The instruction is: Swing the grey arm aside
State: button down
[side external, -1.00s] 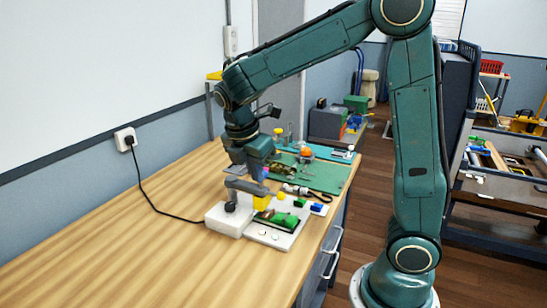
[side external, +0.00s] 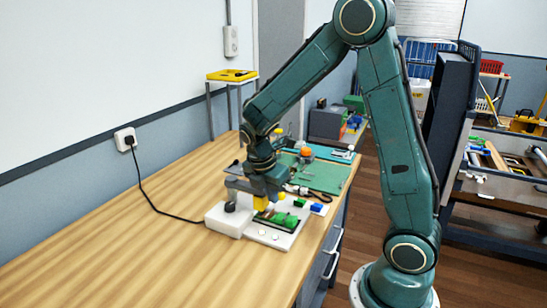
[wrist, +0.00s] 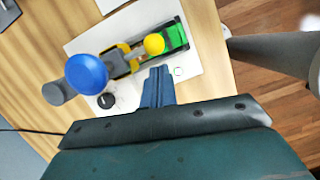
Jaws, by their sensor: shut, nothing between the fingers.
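The grey arm (side external: 240,184) reaches to the right from a short grey post on a white block (side external: 228,219). In the side view its right end meets my wrist, and I cannot tell whether they touch. In the wrist view, a blue ball (wrist: 87,73) stands high beside a grey cylinder (wrist: 57,92); most of the arm is hidden or hard to make out there. My gripper (wrist: 158,72) is shut and empty. Its fingertips are beside the yellow fixture (wrist: 118,62), below the yellow ball (wrist: 153,44) in the picture.
A white board with a green piece (side external: 284,220) lies beside the block, near the table's right edge. A green mat (side external: 318,176) with tools lies behind. A black cord (side external: 150,203) runs across the table at left. The wooden front is clear.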

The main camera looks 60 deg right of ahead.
jog(key=shift+d, duration=0.35)
jog(key=shift+s+d, duration=0.1)
jog(key=shift+d, duration=0.05)
jog(key=shift+s+d+n+t, duration=0.15)
jog(key=shift+d+n+t, duration=0.15)
jog(key=shift+d+n, duration=0.9)
jog(key=w+d+n, duration=0.2)
jog(key=w+d, duration=0.8)
jog(key=d, duration=0.5)
jog(key=shift+w+d+t, duration=0.3)
jog(key=shift+w, duration=0.1)
jog(key=shift+s, duration=0.1)
